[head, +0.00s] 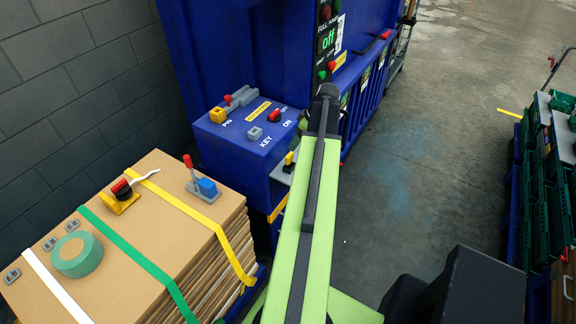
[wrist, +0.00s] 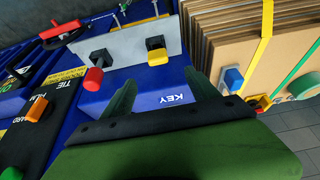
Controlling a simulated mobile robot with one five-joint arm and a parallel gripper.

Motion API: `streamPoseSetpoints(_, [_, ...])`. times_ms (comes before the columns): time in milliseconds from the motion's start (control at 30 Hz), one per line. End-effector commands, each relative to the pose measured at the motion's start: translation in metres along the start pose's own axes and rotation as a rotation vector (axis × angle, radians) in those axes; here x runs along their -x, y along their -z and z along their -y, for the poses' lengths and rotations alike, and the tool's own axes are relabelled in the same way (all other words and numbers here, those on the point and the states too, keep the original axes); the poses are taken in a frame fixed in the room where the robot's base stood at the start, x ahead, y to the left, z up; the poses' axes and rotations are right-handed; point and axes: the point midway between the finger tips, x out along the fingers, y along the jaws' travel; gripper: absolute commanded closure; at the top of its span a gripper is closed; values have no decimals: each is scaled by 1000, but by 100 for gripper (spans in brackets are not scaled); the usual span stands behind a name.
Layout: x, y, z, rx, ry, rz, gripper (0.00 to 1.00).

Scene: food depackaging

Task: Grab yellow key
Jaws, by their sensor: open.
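A yellow key-like knob (wrist: 157,50) sits on a grey plate (wrist: 135,47) ahead of my gripper in the wrist view. A small yellow piece that looks like the same knob shows beside my arm in the head view (head: 289,158). The yellow knob lies beyond the fingertips, roughly in line with the gap, and is not touched. The word KEY shows on the blue surface between the fingers. My arm partly hides this area in the head view.
A strapped cardboard stack (head: 130,225) stands at left, with green tape (head: 77,254) on top. Open floor lies right; green crates (head: 545,190) stand beyond.

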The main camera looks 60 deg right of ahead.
Motion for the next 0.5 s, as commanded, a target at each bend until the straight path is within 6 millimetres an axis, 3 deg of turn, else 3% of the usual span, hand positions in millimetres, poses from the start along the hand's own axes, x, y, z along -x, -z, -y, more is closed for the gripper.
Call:
streamPoseSetpoints(33, [-22,-6,-2,-2,-1,0,31])
streamPoseSetpoints(300, [-80,-9,-5,-8,-2,0,31])
streamPoseSetpoints(500, [-91,-6,-4,-9,-3,1,31])
